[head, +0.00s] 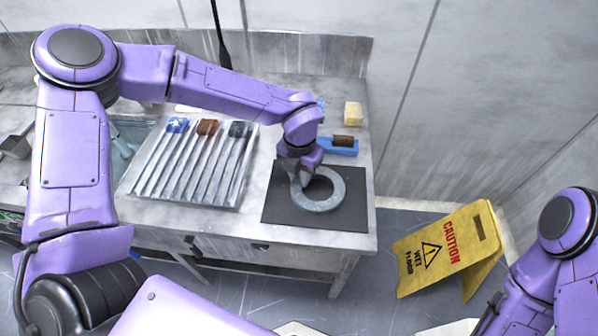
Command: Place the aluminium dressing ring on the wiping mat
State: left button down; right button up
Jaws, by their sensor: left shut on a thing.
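The aluminium dressing ring (326,203) is a flat grey ring. It lies over the middle of the dark wiping mat (350,217), near the right end of the counter. My left gripper (301,177) reaches down from above and is shut on the ring's upper left rim. The fingertips are mostly hidden behind the gripper body. I cannot tell whether the ring touches the mat or is slightly above it. My right arm shows at the lower right, but its gripper is out of view.
A ribbed metal rack (190,185) stands left of the mat, with blue, brown and dark pieces at its top. A blue tray with a brown block (343,141) and a yellow sponge (353,113) lie behind. A yellow caution sign (447,250) stands on the floor at right.

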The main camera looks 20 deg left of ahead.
pick_arm(q)
jog(key=shift+s, duration=0.1)
jog(key=c, duration=1)
grip_release()
notch_tip(320, 180, up, 12)
jog(key=b, duration=0.1)
jog(key=shift+r, duration=0.15)
jog(key=shift+a, duration=0.1)
